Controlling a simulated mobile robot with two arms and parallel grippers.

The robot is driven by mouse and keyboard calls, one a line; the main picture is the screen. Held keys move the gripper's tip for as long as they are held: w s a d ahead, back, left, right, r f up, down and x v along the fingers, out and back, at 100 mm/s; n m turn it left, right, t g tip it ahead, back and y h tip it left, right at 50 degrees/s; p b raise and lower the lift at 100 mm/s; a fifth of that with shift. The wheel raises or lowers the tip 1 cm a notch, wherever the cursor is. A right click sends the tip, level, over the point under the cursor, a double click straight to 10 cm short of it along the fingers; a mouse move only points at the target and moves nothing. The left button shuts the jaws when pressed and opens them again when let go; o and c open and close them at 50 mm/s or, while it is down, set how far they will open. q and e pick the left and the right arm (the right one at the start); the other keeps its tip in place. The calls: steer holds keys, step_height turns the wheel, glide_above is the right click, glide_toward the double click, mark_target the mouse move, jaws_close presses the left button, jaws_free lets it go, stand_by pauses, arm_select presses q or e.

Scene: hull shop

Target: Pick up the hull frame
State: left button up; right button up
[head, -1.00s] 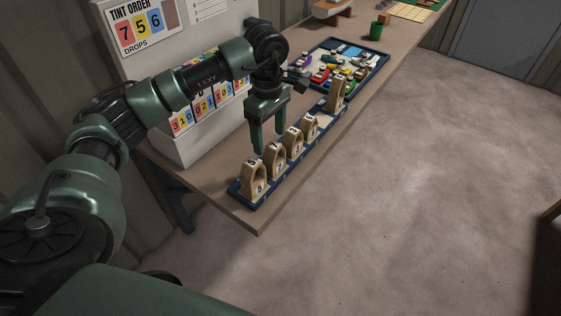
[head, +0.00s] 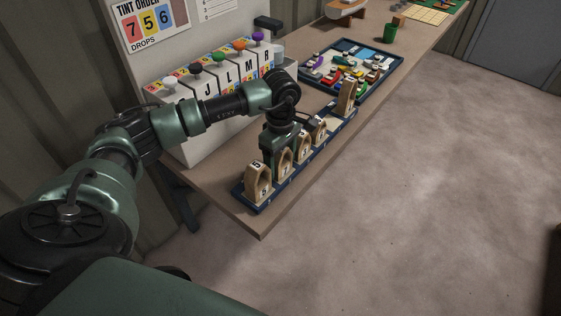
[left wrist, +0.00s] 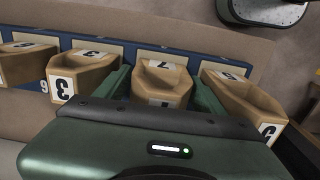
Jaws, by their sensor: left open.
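Several wooden arch-shaped hull frames stand upright in a row in a narrow blue rack (head: 300,175) along the table's front edge. My left gripper (head: 280,150) is open and low over the second frame from the near end. In the left wrist view this hull frame (left wrist: 163,78), by a label reading 7, sits between the two green fingers, with small gaps visible at its sides. Frame 3 (left wrist: 78,75) is on its left and frame 5 (left wrist: 243,97) on its right, each close to a finger. In the head view, frame 5 (head: 258,184) is nearest. My right gripper is not in view.
A taller wooden piece (head: 347,97) stands at the rack's far end. A white dispenser (head: 195,140) with coloured knobs stands behind my arm.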

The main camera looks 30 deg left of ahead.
arm_select(q)
steer(key=c, duration=1.2)
steer(key=shift+c, duration=0.2)
